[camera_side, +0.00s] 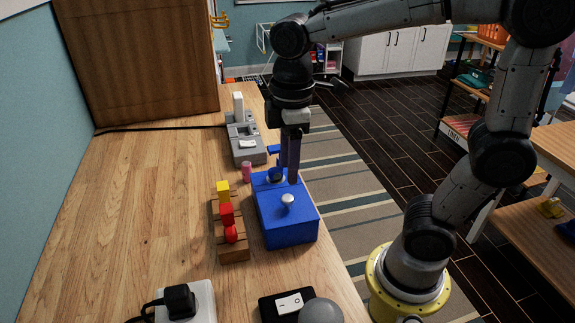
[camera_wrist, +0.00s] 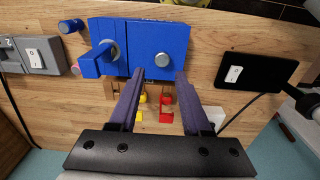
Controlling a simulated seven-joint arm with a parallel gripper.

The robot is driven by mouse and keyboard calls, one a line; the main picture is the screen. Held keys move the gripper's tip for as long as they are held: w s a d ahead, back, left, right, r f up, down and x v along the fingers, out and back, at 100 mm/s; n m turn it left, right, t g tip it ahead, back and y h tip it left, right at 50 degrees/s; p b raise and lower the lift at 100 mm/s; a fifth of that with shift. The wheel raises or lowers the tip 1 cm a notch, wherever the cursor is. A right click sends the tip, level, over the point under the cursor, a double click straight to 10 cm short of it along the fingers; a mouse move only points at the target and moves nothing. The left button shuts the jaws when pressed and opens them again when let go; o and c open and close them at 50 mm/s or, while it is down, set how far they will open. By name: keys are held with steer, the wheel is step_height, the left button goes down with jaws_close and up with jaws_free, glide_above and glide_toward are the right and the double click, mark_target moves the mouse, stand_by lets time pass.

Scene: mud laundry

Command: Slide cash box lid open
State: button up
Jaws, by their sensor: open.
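The blue cash box (camera_side: 288,225) sits on the wooden table near its right edge in the side view. A silver round knob (camera_side: 288,199) stands on the flat blue lid; the knob also shows in the wrist view (camera_wrist: 162,60). My gripper (camera_side: 291,181) points down over the far part of the box, farther back than the knob. In the wrist view the dark purple fingers of my gripper (camera_wrist: 160,76) are apart and empty, with the knob just past their tips. I cannot tell whether the fingers touch the box.
A blue crank-like part (camera_wrist: 98,60) sticks up at the box's far end. A wooden block with red and yellow pieces (camera_side: 232,240) stands close left. A pink cylinder (camera_side: 246,171) and grey switch unit (camera_side: 244,140) are behind. A black switch plate (camera_side: 275,308) is in front. The table's left is clear.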

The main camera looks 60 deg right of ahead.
mark_target(287, 197)
steer(key=shift+a+f, duration=0.25)
steer(key=shift+f, duration=0.6)
step_height(287, 197, down, 5)
step_height(287, 197, up, 3)
steer(key=shift+w+f, duration=0.1)
steer(key=shift+s+a, duration=2.9)
steer(key=shift+s, duration=0.1)
steer(key=w+d, duration=0.6)
steer(key=shift+s+f, duration=0.1)
steer(key=shift+f, duration=1.35)
